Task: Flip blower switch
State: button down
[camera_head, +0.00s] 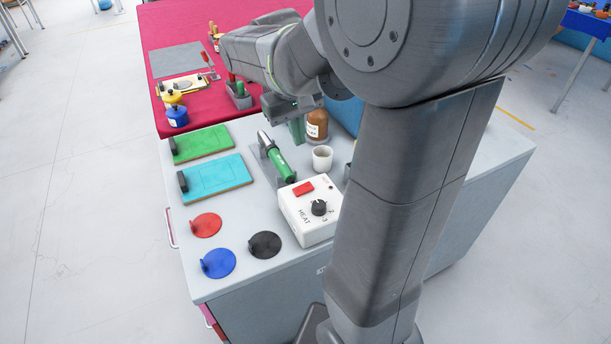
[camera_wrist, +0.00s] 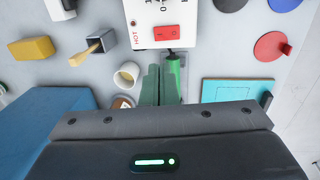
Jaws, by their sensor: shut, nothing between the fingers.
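The white control box (camera_head: 312,222) stands on the grey bench top, with a black HEAT knob (camera_head: 319,208) and a red rocker switch (camera_head: 303,188) on its top face. In the wrist view the red switch (camera_wrist: 167,33) lies ahead of my fingertips, beside the word HOT. The green blower (camera_head: 277,163) rests in a grey holder just behind the box. My gripper (camera_head: 297,128) is shut and empty, above the bench behind the box and apart from the switch. Its green fingers also show in the wrist view (camera_wrist: 158,72), partly covering the blower (camera_wrist: 174,68).
A white cup (camera_head: 322,158) and a brown bottle (camera_head: 317,124) stand close to the blower. Green (camera_head: 202,144) and cyan (camera_head: 216,178) boards lie to the left. Red (camera_head: 206,225), blue (camera_head: 218,263) and black (camera_head: 265,245) discs lie left of the box.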

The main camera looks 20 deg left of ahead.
aim_at(307, 186)
jog(key=f, duration=0.4)
jog(key=w+f, duration=0.1)
jog(key=f, duration=0.4)
jog(key=d+f, duration=0.1)
jog(key=f, duration=0.3)
jog(key=shift+w+d+f, duration=0.1)
jog(key=shift+w+f, duration=0.15)
jog(key=shift+f, duration=0.15)
jog(key=shift+d+f+b, duration=0.1)
jog(key=shift+f+b, duration=0.15)
jog(key=shift+b, duration=0.1)
jog(key=shift+s, duration=0.15)
jog(key=shift+s+a+r, duration=0.15)
jog(key=shift+s+a, duration=0.3)
jog(key=shift+a, duration=0.1)
jog(key=shift+r, duration=0.15)
